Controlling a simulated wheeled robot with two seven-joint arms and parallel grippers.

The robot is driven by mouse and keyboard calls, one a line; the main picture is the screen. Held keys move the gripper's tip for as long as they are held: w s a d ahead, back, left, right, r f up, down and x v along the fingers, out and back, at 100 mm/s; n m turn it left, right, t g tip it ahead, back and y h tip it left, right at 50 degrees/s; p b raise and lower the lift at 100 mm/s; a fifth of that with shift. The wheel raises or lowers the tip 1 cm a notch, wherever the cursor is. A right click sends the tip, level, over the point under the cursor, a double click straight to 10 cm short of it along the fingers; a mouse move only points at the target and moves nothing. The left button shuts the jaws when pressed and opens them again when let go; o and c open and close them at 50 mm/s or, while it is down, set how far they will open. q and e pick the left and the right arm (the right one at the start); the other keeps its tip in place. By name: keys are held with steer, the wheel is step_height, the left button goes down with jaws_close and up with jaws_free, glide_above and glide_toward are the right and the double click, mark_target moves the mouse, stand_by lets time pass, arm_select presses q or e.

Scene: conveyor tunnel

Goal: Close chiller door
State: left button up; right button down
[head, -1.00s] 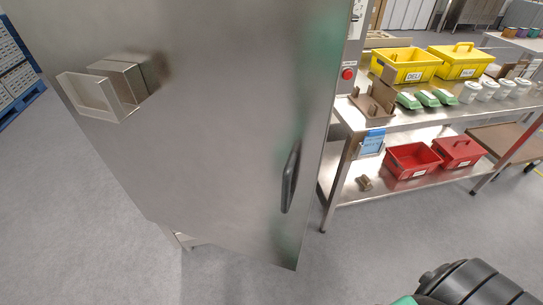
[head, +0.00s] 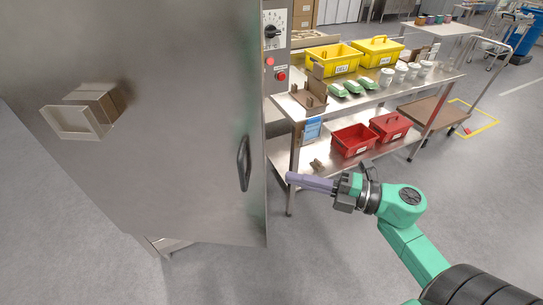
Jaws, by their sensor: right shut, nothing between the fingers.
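The chiller door (head: 185,170) is a large stainless panel filling the left of the head view. It stands swung open, its broad face towards me. A black handle (head: 244,163) is upright near its right edge, and a pale box-like bracket (head: 85,115) sits on its upper left. My right gripper (head: 292,178) comes in from the right on a green and black arm. Its purple-grey fingers are together and empty, pointing left, a short way right of the handle and apart from the door. My left gripper is not in view.
A steel shelf table (head: 365,105) stands behind the door on the right, with yellow bins (head: 335,60), green packs and white tubs on top and red bins (head: 352,140) below. A control panel (head: 276,45) rises beside the door's upper edge. Grey floor lies clear in front.

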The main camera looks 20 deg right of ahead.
mark_target(264, 158)
steer(key=w+a+p, duration=0.1)
steer(key=w, duration=0.2)
steer(key=w+a+p, duration=0.1)
steer(key=w+a, duration=0.1)
steer(key=w+a+p, duration=0.1)
steer(key=w+p, duration=0.1)
steer(key=w, duration=0.1)
steer(key=shift+w+a+r, duration=0.1)
steer(key=shift+w+a, duration=0.2)
steer(key=shift+w, duration=0.05)
steer(key=shift+w+d, duration=0.2)
